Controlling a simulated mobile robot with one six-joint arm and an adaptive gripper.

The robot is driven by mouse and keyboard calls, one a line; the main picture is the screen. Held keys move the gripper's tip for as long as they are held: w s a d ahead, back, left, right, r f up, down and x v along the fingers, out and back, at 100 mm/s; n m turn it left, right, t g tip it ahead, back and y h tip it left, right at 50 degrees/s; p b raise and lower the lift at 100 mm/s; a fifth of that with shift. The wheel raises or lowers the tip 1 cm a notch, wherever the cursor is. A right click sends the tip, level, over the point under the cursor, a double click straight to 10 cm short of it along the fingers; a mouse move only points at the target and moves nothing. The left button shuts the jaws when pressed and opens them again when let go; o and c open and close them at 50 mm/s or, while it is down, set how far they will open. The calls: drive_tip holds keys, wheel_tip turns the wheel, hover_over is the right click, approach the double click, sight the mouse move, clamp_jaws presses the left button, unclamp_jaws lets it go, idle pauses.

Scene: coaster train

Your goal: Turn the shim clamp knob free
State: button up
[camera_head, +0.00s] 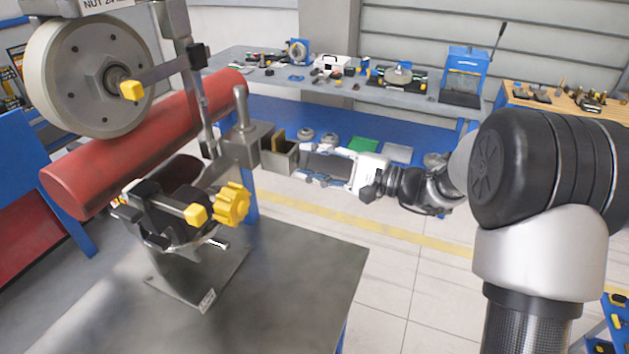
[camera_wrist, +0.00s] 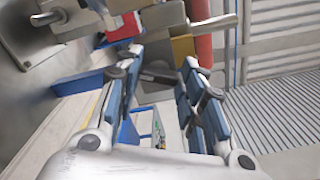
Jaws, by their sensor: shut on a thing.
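A yellow lobed knob (camera_head: 232,204) sits on the dark clamp mechanism of the stand at left. My gripper (camera_head: 305,163) is to the right of the knob and higher in the picture, beside a small grey open box (camera_head: 282,158) on the stand's arm. A yellow piece (camera_wrist: 183,47) stands in the box.
A large grey wheel (camera_head: 88,70) and a red cylinder (camera_head: 145,145) stand at left above the grey metal table (camera_head: 290,290). An upright lever (camera_head: 241,105) rises beside the box. A workbench with tools (camera_head: 225,62) is behind. Open floor lies right of the table.

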drive_tip(key=n+b, duration=0.2)
drive_tip(key=b, duration=0.1)
drive_tip(key=n+b, duration=0.2)
drive_tip(key=b, duration=0.1)
drive_tip(key=shift+f+b, duration=0.35)
drive_tip(key=shift+r+n+b, duration=0.15)
drive_tip(key=shift+n+b, duration=0.65)
drive_tip(key=shift+b, duration=0.4)
drive_tip(key=shift+r, duration=0.1)
drive_tip(key=o, duration=1.1)
drive_tip(key=v, duration=1.2)
